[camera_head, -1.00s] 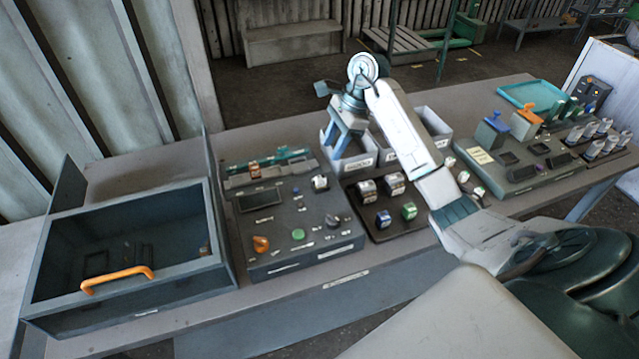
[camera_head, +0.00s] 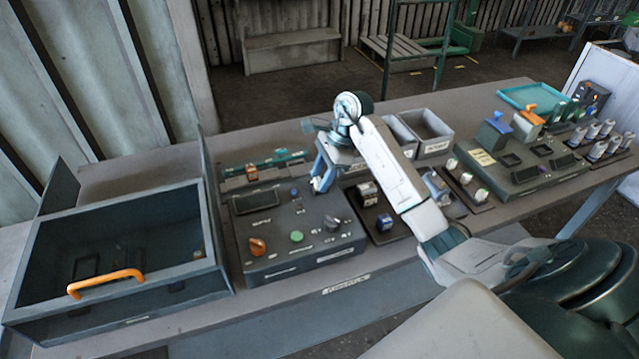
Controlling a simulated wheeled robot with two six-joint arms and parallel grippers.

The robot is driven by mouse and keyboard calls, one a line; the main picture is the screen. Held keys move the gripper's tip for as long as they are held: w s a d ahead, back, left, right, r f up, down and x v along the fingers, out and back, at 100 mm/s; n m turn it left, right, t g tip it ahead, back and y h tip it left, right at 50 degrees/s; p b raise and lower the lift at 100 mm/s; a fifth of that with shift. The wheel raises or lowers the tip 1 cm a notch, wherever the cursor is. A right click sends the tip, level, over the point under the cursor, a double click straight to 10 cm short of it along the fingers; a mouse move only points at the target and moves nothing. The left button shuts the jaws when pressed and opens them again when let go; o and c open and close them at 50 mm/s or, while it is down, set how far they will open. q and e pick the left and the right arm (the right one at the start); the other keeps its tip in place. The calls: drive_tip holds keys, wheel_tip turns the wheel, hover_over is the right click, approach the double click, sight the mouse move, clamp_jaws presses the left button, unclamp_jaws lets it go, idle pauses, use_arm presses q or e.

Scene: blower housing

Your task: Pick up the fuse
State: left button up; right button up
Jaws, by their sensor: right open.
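No part is plainly labelled as the fuse, and I cannot tell which small part it is. Candidates are the small light-and-dark cylinders on the dark tray (camera_head: 372,236), such as a silver-banded one (camera_head: 368,194) and a blue one (camera_head: 384,222). My right gripper (camera_head: 322,183) is open, pointing down over the right rear of the control panel (camera_head: 285,262), left of those cylinders. It appears empty. It hides a small pale part on the panel, and my right arm hides part of the tray. My left gripper is out of view.
An open grey box (camera_head: 130,308) with an orange handle (camera_head: 105,282) stands at left. Grey bins (camera_head: 430,132) stand behind the tray. A second panel (camera_head: 535,165), silver cylinders (camera_head: 600,150) and a teal tray (camera_head: 533,93) are at right.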

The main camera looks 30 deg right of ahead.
sight(322, 177)
drive_tip(key=c, duration=0.9)
drive_tip(key=shift+r+b, duration=0.5)
drive_tip(key=shift+b, duration=0.05)
wheel_tip(322, 177, up, 3)
drive_tip(key=shift+f+p, duration=0.1)
drive_tip(key=shift+p, duration=0.65)
drive_tip(key=shift+s+d+f+b, duration=0.25)
drive_tip(key=shift+s+f+b, duration=0.1)
drive_tip(key=shift+s+b, duration=0.25)
drive_tip(key=shift+s+d+r+b, duration=0.4)
drive_tip(key=shift+s+b, duration=0.7)
drive_tip(key=shift+s, duration=1.3)
drive_tip(key=shift+s+d+r+b, duration=0.2)
drive_tip(key=shift+s+d+b, duration=0.65)
drive_tip(key=shift+s, duration=1.5)
drive_tip(key=shift+s+d+r+b, duration=0.3)
drive_tip(key=shift+s+b, duration=1)
drive_tip(key=shift+s, duration=1.1)
